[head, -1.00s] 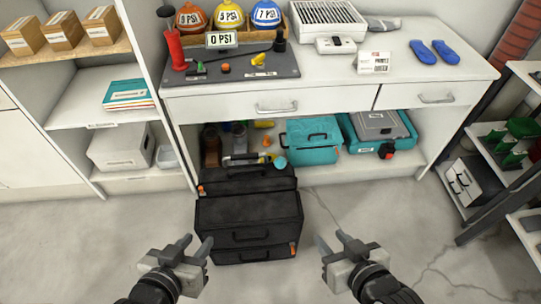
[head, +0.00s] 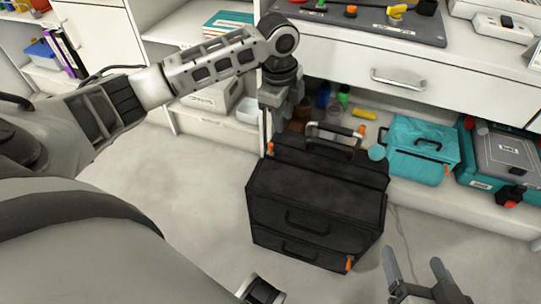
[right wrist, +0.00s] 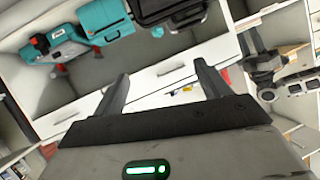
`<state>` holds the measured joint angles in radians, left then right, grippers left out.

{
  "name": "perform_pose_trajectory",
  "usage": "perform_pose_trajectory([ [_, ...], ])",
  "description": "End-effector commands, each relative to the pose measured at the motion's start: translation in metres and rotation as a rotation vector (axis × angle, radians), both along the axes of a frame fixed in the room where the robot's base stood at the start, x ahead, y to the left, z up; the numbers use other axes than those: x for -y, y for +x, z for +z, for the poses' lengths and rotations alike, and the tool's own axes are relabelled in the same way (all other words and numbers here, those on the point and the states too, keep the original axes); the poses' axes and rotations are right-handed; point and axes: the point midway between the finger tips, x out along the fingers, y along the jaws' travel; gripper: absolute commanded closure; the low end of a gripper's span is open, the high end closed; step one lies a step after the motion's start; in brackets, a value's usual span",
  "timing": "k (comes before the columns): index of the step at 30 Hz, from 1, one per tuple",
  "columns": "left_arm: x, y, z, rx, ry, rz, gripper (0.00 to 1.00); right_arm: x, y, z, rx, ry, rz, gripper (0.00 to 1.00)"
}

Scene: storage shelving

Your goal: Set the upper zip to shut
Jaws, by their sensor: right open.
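A black bag (head: 318,212) with handles stands on the floor before the bench, its raised rear part (head: 330,160) behind the front body. A small orange pull (head: 270,148) is at the left end of the upper rear part. Another orange pull (head: 350,263) is at the lower right front corner. My left gripper (head: 272,128) points down just above the upper pull; I cannot tell if it touches, nor whether its fingers are apart. My right gripper (head: 413,262) is open and empty, right of the bag; its parted fingers also show in the right wrist view (right wrist: 162,85).
A teal bag (head: 422,150) and a teal case (head: 505,165) sit on the low shelf right of the black bag. A bench drawer (head: 400,72) hangs above. My left arm crosses the upper left. The floor (head: 190,195) left of the bag is clear.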

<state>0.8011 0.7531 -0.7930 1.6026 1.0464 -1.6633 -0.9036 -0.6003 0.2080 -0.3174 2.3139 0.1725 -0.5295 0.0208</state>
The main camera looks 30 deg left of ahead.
Motion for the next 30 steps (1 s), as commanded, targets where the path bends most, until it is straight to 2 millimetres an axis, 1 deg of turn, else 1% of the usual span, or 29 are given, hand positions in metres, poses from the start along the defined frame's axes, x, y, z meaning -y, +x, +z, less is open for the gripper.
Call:
perform_pose_trajectory([
  [1,-0.015,0.004,0.003,-0.015,0.027,-0.012,0.67,-0.002,0.0,-0.01,0.006,0.005,0.005,0.24],
  [3,-0.027,0.003,0.013,-0.042,0.048,-0.029,0.67,-0.003,0.0,-0.012,0.009,0.01,0.01,0.24],
  [6,-0.036,0.002,0.019,-0.064,0.06,-0.043,0.67,-0.005,0.0,-0.012,0.015,0.015,0.015,0.24],
  [9,-0.038,0.002,0.013,-0.072,0.062,-0.047,0.67,-0.006,0.0,-0.01,0.029,0.023,0.016,0.24],
  [11,-0.037,0.001,0.004,-0.073,0.062,-0.047,0.67,-0.006,0.0,-0.008,0.043,0.03,0.018,0.24],
  [14,-0.037,0.001,-0.016,-0.072,0.062,-0.047,0.67,-0.008,0.0,-0.005,0.069,0.05,0.019,0.24],
  [18,-0.037,0.001,-0.048,-0.073,0.061,-0.047,0.67,-0.012,0.001,-0.001,0.095,0.106,0.019,0.24],
  [24,-0.037,0.001,-0.091,-0.07,0.062,-0.046,0.67,-0.018,0.003,0.004,0.112,0.204,0.019,0.24],
  [27,-0.037,0.001,-0.109,-0.069,0.061,-0.046,0.67,-0.02,0.004,0.007,0.118,0.249,0.02,0.24],
  [30,-0.037,0.002,-0.122,-0.068,0.061,-0.046,0.67,-0.021,0.004,0.01,0.123,0.283,0.022,0.24],
])
